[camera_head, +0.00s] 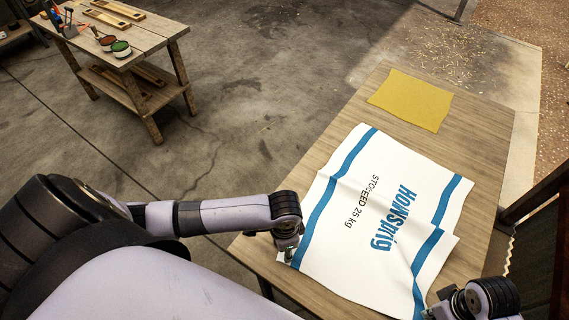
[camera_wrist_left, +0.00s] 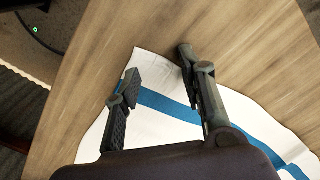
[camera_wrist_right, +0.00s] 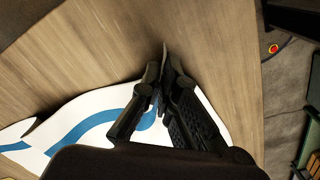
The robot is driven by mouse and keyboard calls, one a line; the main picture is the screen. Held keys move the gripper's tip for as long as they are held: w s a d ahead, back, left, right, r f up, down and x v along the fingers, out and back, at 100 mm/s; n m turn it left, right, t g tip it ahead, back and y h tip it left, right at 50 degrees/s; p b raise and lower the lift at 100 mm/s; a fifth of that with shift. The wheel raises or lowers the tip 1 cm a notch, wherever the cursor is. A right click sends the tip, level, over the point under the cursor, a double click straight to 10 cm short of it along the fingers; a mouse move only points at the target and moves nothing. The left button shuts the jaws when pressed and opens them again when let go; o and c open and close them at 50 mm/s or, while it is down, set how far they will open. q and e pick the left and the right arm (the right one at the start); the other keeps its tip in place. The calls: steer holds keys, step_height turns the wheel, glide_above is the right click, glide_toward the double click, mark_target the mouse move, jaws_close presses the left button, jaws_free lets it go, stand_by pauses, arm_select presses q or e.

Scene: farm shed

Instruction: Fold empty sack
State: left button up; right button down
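The white sack (camera_head: 345,215) with blue stripes and printed lettering lies on the wooden table, mostly flat with some wrinkles and a skewed right side. My left gripper (camera_head: 288,248) is at its lower left corner. In the left wrist view the fingers (camera_wrist_left: 160,75) stand apart, with the sack's corner (camera_wrist_left: 150,62) between them and no visible pinch. My right gripper (camera_head: 445,308) is at the sack's near right corner, partly cut off by the frame. In the right wrist view its fingertips (camera_wrist_right: 165,60) are together over the sack edge (camera_wrist_right: 90,115), with cloth between the fingers.
The wooden table (camera_head: 485,145) has bare room on its far and right sides. A yellow cloth (camera_head: 411,99) lies flat at its far end. A workbench (camera_head: 130,50) with tins and tools stands apart at the far left. A dark post stands at the right.

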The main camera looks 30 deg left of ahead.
arm_select(q)
steer(key=shift+f, duration=0.1)
jaws_close()
stand_by(1.1)
stand_by(0.6)
steer(key=shift+r, duration=2.55)
